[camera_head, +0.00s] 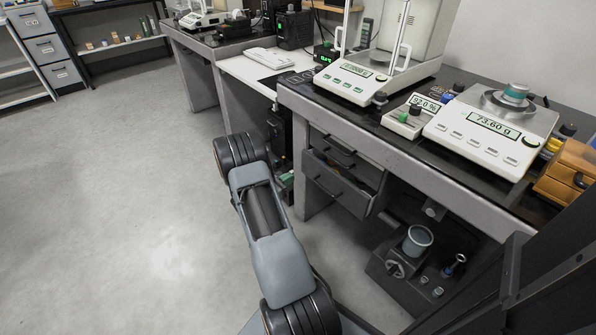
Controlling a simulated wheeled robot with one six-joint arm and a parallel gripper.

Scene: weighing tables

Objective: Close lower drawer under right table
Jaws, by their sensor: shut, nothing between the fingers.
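The right table (400,165) has a stack of two grey drawers under its left part. The upper drawer (332,148) looks shut or nearly so. The lower drawer (337,188) is pulled out, its front standing ahead of the upper one, with a dark handle on it.
A dark apparatus with a grey cup (418,241) stands under the right table, right of the open drawer. Balances, one reading 73.60 g (492,127), stand on top. A wooden box (570,172) is at the right. The floor (120,200) at left is clear.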

